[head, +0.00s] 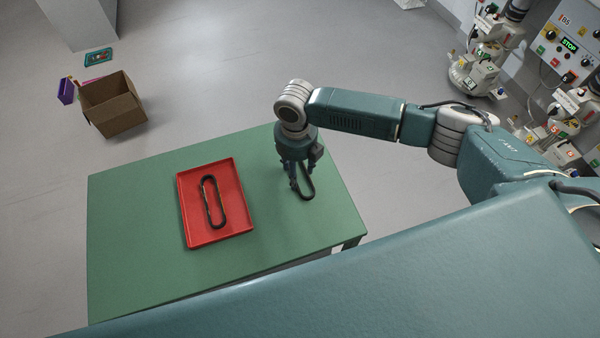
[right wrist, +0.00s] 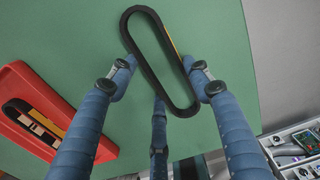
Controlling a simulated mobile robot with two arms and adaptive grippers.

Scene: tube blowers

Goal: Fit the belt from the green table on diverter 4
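A black belt loop (head: 307,197) lies on the green table (head: 130,235) near its right side. It also shows in the right wrist view (right wrist: 147,70), with a yellow strip along one side. My right gripper (head: 300,183) points down over this belt. In the right wrist view its blue fingers (right wrist: 160,75) are spread around the belt's near part, with gaps beside it. A second black belt (head: 220,204), with pale patches, lies in the red tray (head: 236,184). Machines with control panels (head: 565,48) stand at the upper right; I cannot tell which is diverter 4. My left gripper is out of view.
A cardboard box (head: 113,105) stands open on the floor at the upper left, beside a purple item (head: 67,91) and a teal item (head: 98,57). The floor between table and machines looks clear. A drawer or tray of parts (right wrist: 300,150) shows at the wrist view's lower right.

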